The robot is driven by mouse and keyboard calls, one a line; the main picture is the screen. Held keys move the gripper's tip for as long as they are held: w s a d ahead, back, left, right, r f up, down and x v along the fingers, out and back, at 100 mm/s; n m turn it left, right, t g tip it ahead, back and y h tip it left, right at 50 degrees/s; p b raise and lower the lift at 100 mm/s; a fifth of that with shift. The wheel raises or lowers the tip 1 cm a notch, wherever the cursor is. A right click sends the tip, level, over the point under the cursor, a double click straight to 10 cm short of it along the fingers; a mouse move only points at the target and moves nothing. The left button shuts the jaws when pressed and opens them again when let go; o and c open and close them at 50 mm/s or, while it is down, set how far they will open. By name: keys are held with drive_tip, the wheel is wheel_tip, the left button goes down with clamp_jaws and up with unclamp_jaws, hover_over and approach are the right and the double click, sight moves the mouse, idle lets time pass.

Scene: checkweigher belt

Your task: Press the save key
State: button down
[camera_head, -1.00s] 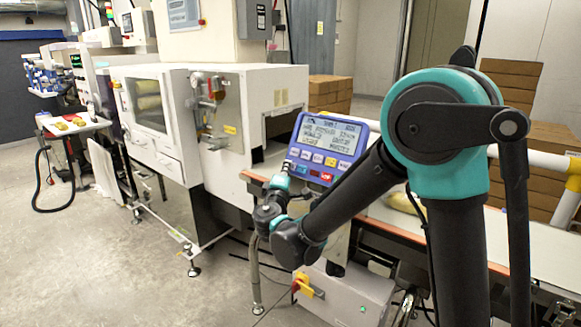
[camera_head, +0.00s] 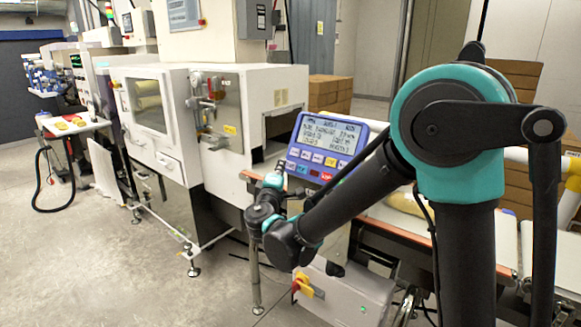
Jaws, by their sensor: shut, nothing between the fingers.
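The blue control panel (camera_head: 361,157) stands on the conveyor frame, tilted, with a lit grey screen (camera_head: 327,135) above rows of coloured keys (camera_head: 317,159). A red key (camera_head: 326,177) shows in the lower row. The key labels are too small to read, so I cannot tell which one is the save key. My gripper (camera_head: 277,177) is at the panel's lower left, below the left end of the keys. It is shut and empty. It is small and partly hidden by my wrist, and I cannot tell whether it touches the panel.
The conveyor belt (camera_head: 507,240) runs right behind my arm, with a yellowish pack (camera_head: 405,203) on it. A white machine housing (camera_head: 280,95) stands left of the panel. A grey box (camera_head: 345,295) with a red-yellow switch sits below.

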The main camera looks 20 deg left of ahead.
drive_tip(key=shift+s+a+r, duration=0.3)
drive_tip(key=shift+s+r, duration=0.15)
drive_tip(key=shift+s, duration=0.3)
drive_tip(key=shift+s+a+r, duration=0.3)
drive_tip(key=shift+s+r, duration=0.1)
drive_tip(key=shift+s, duration=0.35)
drive_tip(key=s+r, duration=0.1)
drive_tip(key=s+a, duration=0.1)
drive_tip(key=s, duration=0.1)
drive_tip(key=s+a+r, duration=0.1)
drive_tip(key=s, duration=0.1)
drive_tip(key=shift+r, duration=0.35)
